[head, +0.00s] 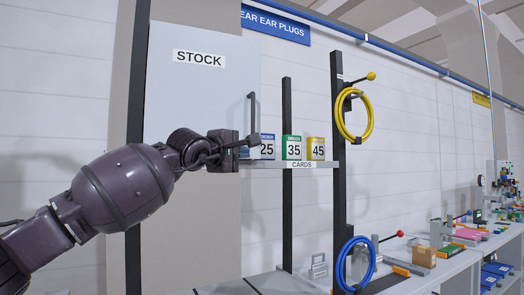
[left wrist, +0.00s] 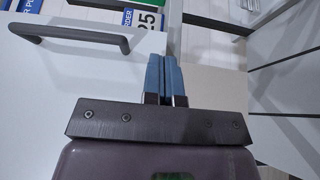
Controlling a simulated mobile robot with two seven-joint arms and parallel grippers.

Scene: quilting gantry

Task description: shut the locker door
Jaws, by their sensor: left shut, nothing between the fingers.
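The locker door (head: 200,90) is a pale grey panel marked STOCK at the left of the head view, with a dark bar handle (head: 252,112) near its right edge. How far it stands open I cannot tell. My left gripper (head: 252,141) is shut and empty, by the door's right edge just below the handle. In the left wrist view its blue fingers (left wrist: 166,76) are together, near the edge of the pale door panel (left wrist: 60,90), with the handle (left wrist: 70,33) to their left. Whether they touch the door I cannot tell. My right gripper is out of view.
A small shelf marked CARDS (head: 300,165) holds numbered card boxes (head: 292,147) just right of my left gripper. Dark uprights stand beside it, one with a yellow hose coil (head: 343,115). A blue coil (head: 345,262) hangs lower, by a cluttered bench (head: 440,268).

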